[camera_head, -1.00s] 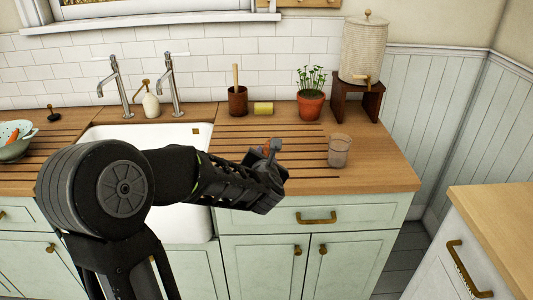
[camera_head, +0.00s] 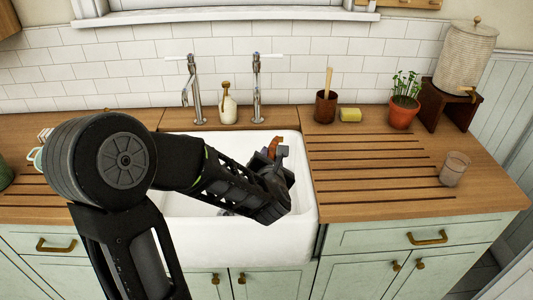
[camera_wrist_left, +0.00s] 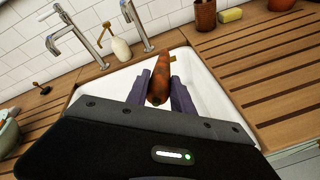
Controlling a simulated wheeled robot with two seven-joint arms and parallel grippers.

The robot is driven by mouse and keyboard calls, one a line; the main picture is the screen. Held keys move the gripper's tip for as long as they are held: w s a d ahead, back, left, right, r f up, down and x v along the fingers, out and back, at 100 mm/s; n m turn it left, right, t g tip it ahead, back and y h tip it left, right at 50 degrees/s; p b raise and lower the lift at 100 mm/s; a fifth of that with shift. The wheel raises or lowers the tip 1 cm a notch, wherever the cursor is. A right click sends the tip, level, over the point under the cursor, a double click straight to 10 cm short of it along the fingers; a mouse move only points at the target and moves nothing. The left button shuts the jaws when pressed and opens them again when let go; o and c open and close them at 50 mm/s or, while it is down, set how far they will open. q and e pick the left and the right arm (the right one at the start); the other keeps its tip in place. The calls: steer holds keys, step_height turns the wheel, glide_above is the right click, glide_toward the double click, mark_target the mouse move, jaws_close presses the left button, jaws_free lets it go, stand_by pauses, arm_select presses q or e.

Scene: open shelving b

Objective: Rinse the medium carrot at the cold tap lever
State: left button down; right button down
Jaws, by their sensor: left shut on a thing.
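My left gripper (camera_head: 272,158) is shut on an orange-brown carrot (camera_head: 276,145) and holds it over the white sink (camera_head: 305,190). In the left wrist view the carrot (camera_wrist_left: 158,88) lies between the two fingers, its far end pointing toward the taps. Two chrome taps with white levers stand behind the sink, a left tap (camera_head: 195,95) and a right tap (camera_head: 257,95). I cannot tell which is cold, and no water shows. The carrot is in front of the right tap, apart from it. My right gripper is not in view.
A soap bottle (camera_head: 227,104) stands between the taps. Right of the sink are a brown pot (camera_head: 326,109), a yellow sponge (camera_head: 350,115), a potted plant (camera_head: 403,113) and a glass (camera_head: 453,170). The slatted drainboard (camera_head: 370,185) is mostly clear.

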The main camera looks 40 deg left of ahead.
arm_select(q)
steer(key=shift+a+r, duration=0.15)
steer(key=shift+a, duration=0.05)
steer(key=shift+d+r, duration=0.1)
steer(key=shift+d, duration=0.15)
steer(key=shift+a, duration=0.1)
steer(key=shift+a, duration=0.15)
steer(key=w+a+f+b, duration=0.2)
steer(key=w+a, duration=0.5)
steer(key=a, duration=0.4)
steer(key=shift+w+a+f, duration=0.2)
steer(key=shift+a+f, duration=0.1)
steer(key=shift+f, duration=0.15)
stand_by(0.5)
